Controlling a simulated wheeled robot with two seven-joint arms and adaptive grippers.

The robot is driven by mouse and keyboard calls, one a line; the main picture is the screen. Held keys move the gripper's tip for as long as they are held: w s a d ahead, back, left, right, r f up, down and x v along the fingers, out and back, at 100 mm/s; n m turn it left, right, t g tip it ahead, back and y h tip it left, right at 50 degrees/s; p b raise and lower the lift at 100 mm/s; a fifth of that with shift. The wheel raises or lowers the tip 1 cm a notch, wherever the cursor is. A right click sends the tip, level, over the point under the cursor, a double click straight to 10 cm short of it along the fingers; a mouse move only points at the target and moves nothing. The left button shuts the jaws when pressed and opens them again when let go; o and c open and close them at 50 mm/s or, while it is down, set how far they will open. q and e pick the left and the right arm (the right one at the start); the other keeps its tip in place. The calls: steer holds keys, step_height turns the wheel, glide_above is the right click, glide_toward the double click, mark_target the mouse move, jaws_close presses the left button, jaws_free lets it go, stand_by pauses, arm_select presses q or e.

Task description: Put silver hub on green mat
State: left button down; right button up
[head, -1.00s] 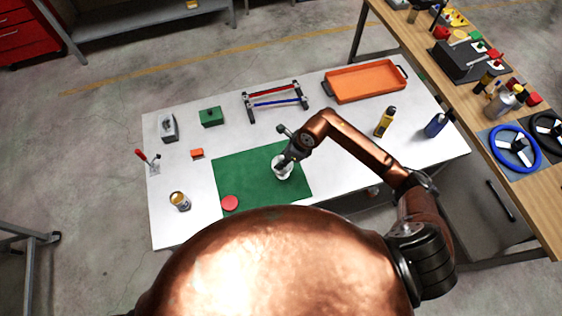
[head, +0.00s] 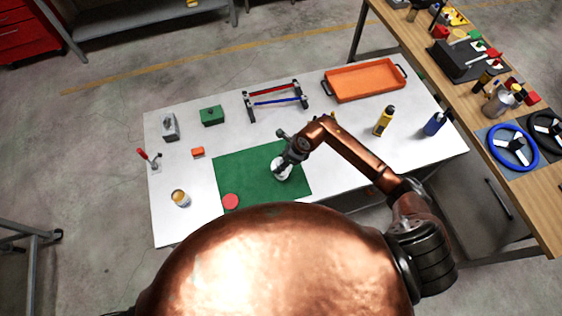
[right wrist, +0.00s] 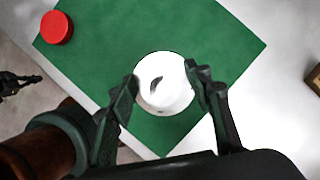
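The silver hub (head: 280,172) is a pale round piece on the green mat (head: 235,172), which lies on the white table. In the right wrist view the hub (right wrist: 163,95) shows as a white disc with a dark mark, with green mat (right wrist: 200,30) around it. My right gripper (head: 286,160) is just above the hub and partly covers it in the head view. In the right wrist view its two fingers (right wrist: 162,80) are spread, one on each side of the hub; whether they touch it is hard to tell.
A red disc (head: 231,201) lies on the mat's near left corner. A can (head: 180,198), an orange block (head: 198,152), a green box (head: 212,115), a red and blue rack (head: 275,101), an orange tray (head: 365,82) and a yellow bottle (head: 384,121) stand around the mat.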

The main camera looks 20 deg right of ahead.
steer(key=shift+r, duration=0.2)
steer(key=b+v, duration=0.2)
steer(key=v, duration=0.9)
steer(key=shift+s+d+r, duration=0.2)
steer(key=shift+r, duration=0.15)
